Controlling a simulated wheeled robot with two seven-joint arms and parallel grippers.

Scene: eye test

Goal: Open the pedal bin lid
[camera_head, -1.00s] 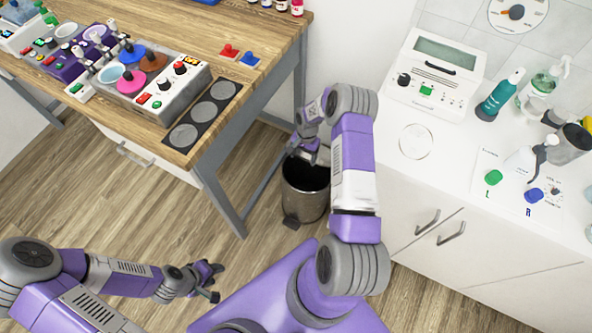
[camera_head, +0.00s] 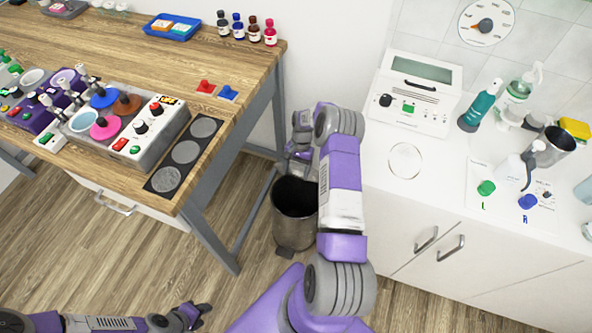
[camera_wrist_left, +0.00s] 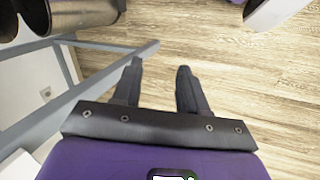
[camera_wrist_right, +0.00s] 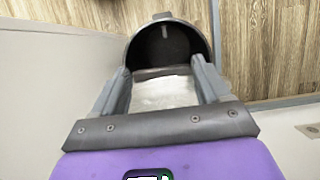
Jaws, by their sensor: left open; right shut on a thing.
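The pedal bin (camera_head: 294,233) is a round steel bin on the floor between the wooden table and the white cabinet. Its dark inside shows from above, so it stands open, with its pedal (camera_head: 285,253) at the front foot. My right gripper (camera_head: 300,157) is at the back rim of the bin, partly hidden by my own arm. In the right wrist view, the pale metal lid (camera_wrist_right: 165,92) is between the fingers of this gripper, with the dark bin mouth (camera_wrist_right: 168,47) beyond. My left gripper (camera_head: 199,314) is open and empty, low over the floor; its spread fingers (camera_wrist_left: 160,72) show in the left wrist view.
The wooden table (camera_head: 150,50) with a grey metal leg (camera_head: 211,243) stands left of the bin. The white cabinet (camera_head: 400,225) stands close on its right. The wooden floor (camera_head: 130,250) in front and left is clear.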

